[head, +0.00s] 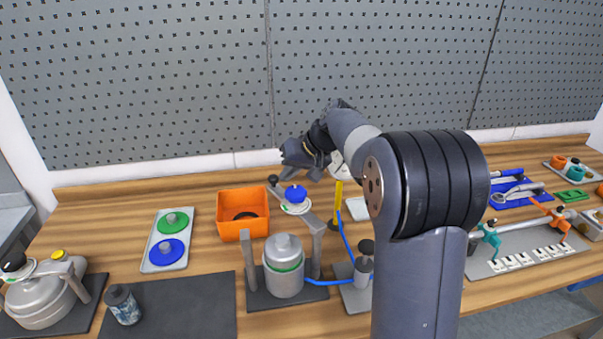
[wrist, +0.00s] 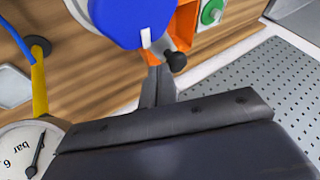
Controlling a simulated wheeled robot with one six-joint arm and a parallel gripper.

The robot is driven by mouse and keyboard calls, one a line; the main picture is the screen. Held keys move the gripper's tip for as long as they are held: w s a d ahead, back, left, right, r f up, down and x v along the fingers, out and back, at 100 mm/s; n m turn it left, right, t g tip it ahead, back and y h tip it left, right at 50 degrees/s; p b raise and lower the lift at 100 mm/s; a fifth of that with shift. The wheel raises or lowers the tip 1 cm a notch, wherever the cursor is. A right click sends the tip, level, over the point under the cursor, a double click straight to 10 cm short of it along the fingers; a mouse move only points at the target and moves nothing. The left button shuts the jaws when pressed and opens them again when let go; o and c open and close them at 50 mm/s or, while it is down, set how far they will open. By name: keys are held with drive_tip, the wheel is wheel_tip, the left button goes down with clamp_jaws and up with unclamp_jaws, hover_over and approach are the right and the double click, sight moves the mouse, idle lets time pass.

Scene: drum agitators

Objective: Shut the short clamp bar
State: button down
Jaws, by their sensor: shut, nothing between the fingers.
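The clamp bar (head: 304,213) of the middle stand is raised. It slants up and left from the top of the right post (head: 317,250), with a blue knob (head: 295,194) on it and a black grip (head: 274,181) at its free end. Below it, a metal drum (head: 284,270) with a green band stands between the posts, its lid uncovered by the bar. My gripper (head: 290,160) is shut and empty, just above and behind the bar's free end. In the wrist view, my shut fingers (wrist: 157,85) are close to the black grip (wrist: 175,62) and the blue knob (wrist: 128,18); contact is unclear.
An orange bin (head: 243,215) stands behind left of the stand. A yellow post (head: 338,208) with a blue hose rises to the right. A gauge (wrist: 28,150) shows in the wrist view. At far left, another vessel (head: 40,300) has a bar with a yellow knob.

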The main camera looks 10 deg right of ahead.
drive_tip(key=s+a+n+g+y+b, duration=0.1)
drive_tip(key=s+a+n+g, duration=0.5)
drive_tip(key=s+a+n, duration=0.4)
drive_tip(key=shift+s+a+n+g, duration=0.3)
drive_tip(key=shift+s+n+g, duration=0.1)
drive_tip(key=shift+s+n, duration=0.3)
drive_tip(key=shift+s, duration=0.15)
